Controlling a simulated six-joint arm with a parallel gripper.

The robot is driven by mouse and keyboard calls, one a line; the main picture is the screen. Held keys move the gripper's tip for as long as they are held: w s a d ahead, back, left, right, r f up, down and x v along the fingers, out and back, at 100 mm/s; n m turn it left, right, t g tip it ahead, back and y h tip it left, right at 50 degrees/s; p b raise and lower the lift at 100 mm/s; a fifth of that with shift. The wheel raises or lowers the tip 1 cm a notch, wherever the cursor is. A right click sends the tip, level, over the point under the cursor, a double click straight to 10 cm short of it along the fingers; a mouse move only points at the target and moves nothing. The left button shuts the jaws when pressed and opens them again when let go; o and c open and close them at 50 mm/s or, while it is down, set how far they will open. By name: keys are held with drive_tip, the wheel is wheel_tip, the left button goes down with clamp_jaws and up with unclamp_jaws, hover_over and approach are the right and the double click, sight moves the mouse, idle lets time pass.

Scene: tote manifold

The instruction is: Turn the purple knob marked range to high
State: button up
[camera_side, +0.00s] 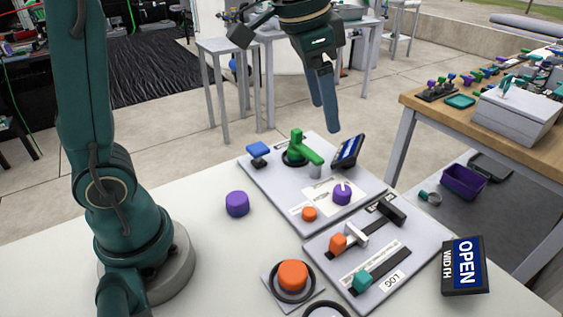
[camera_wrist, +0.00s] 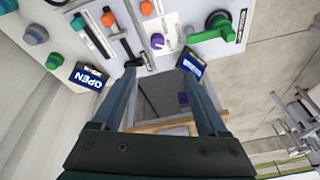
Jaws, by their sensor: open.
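A purple knob (camera_side: 342,194) with a white pointer sits on a white dial plate on the grey rear panel (camera_side: 270,188). In the wrist view, the purple knob (camera_wrist: 157,41) shows near the top middle, its pointer towards the lower right; the dial marks are too small to read. A second purple cylinder (camera_side: 237,204) stands on the white table left of the panel. My gripper (camera_side: 329,118) is above and behind the panel, clear of the knob. In the wrist view, my gripper (camera_wrist: 161,72) has its fingers wide apart with nothing between them.
A green valve handle (camera_side: 305,148), a blue knob (camera_side: 257,150), an orange button (camera_side: 309,213) and a tilted dark display (camera_side: 347,151) surround the knob. A slider panel (camera_side: 322,246), an orange button (camera_side: 292,275) and an OPEN WIDTH sign (camera_side: 464,265) are nearer. Free table lies left.

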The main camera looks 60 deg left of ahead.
drive_tip(key=m+g, duration=0.1)
drive_tip(key=g, duration=0.1)
hover_over(344, 189)
wheel_tip(344, 189, down, 8)
drive_tip(key=shift+g, duration=0.8)
wheel_tip(344, 189, down, 11)
clamp_jaws()
